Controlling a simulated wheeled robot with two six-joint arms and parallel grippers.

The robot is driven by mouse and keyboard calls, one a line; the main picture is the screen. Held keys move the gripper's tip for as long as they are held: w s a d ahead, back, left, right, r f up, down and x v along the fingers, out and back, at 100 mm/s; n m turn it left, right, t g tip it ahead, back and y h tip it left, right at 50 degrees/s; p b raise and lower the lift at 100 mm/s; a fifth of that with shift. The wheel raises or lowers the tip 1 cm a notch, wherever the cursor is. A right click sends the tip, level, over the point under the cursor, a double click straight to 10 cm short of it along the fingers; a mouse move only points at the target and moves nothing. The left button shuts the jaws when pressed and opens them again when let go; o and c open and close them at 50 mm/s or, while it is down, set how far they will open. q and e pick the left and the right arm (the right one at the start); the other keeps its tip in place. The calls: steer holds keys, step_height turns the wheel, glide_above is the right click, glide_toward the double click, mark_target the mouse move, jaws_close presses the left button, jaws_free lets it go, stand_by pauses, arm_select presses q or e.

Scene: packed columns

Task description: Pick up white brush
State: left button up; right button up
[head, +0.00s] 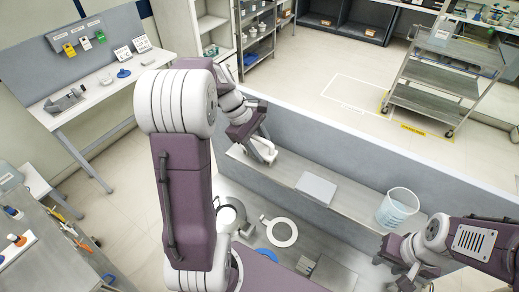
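My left gripper (262,152) is over the long grey ledge, left of a flat grey plate. A pale, elongated piece shows at its tip; I cannot tell whether this is the white brush or the gripper's own fingers, nor whether it is open or shut. I cannot make out a white brush for certain elsewhere. My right gripper (393,266) is low at the right, below a clear bucket; its fingers look spread apart with nothing visible between them.
The flat plate (316,188) and the clear bucket (397,208) stand on the ledge (345,207). A grey partition (330,145) rises behind. Below lie a white ring (279,232) and a blue disc (265,261). A tool cart (50,262) is at left, a shelf trolley (440,80) at far right.

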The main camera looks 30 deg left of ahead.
mark_target(266, 141)
arm_select(q)
jaws_close()
steer(key=shift+s, duration=0.1)
steer(key=shift+r, duration=0.1)
steer(key=shift+r, duration=0.3)
steer(key=r+b, duration=0.1)
steer(key=d+r+b, duration=0.1)
steer(key=r, duration=0.1)
steer(key=shift+r, duration=0.3)
steer(key=s+d+r+b, duration=0.1)
steer(key=d+r+b, duration=0.1)
steer(key=d+r, duration=0.4)
steer(key=d, duration=0.4)
steer(key=shift+s+d+r, duration=0.3)
steer(key=shift+r, duration=0.05)
